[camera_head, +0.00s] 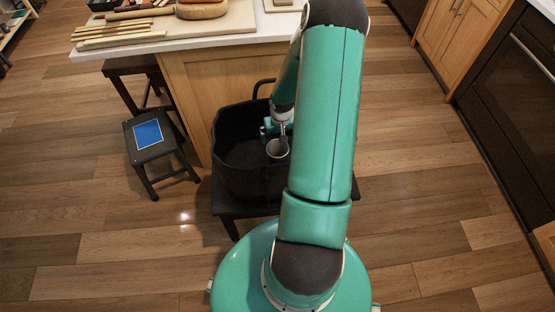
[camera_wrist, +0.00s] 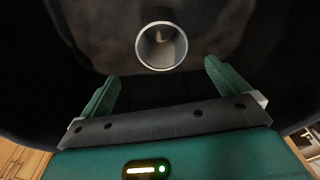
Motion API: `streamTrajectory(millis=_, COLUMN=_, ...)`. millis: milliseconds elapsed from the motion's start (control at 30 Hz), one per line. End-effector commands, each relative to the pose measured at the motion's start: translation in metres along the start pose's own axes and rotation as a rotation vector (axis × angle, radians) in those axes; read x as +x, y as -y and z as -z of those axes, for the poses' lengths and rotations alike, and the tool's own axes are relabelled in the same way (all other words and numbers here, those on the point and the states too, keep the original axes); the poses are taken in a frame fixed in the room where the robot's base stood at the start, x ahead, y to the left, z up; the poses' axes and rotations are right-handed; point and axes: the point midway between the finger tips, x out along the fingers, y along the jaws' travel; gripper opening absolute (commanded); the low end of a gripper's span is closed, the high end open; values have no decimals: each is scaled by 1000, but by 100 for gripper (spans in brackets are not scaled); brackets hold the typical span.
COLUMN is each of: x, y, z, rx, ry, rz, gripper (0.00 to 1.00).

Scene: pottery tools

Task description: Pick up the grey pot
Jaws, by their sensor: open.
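The grey pot (camera_head: 278,150) is a small cup-like vessel with a pale rim, inside a black bin (camera_head: 225,125). In the wrist view the pot (camera_wrist: 162,47) shows its round open mouth, with a dim interior. My gripper (camera_head: 272,130) reaches down into the bin, right by the pot. In the wrist view my gripper (camera_wrist: 162,75) is open, with its two green fingers spread wide. The pot's rim lies just beyond the fingertips, roughly centred between them, and nothing is held. My arm hides part of the bin's right side in the head view.
The bin rests on a dark low stand (camera_head: 226,208). A counter (camera_head: 225,37) with wooden tools (camera_head: 112,32) stands behind it. A black stool (camera_head: 152,140) with a blue square stands to the left. Cabinets and an oven (camera_head: 510,100) line the right. Wooden floor lies open between.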

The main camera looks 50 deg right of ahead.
Motion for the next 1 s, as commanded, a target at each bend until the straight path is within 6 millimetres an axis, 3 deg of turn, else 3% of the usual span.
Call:
streamTrajectory(millis=300, x=59, y=1, z=-1, rx=-2, ry=3, rz=0, gripper=100)
streamTrajectory(millis=533, x=77, y=1, z=-2, rx=-2, ry=3, rz=-1, gripper=100)
streamTrajectory(millis=800, x=115, y=4, z=-3, rx=0, ry=2, rz=-1, gripper=100)
streamTrajectory(millis=1000, x=119, y=4, z=-2, rx=-1, ry=1, rz=-1, gripper=100)
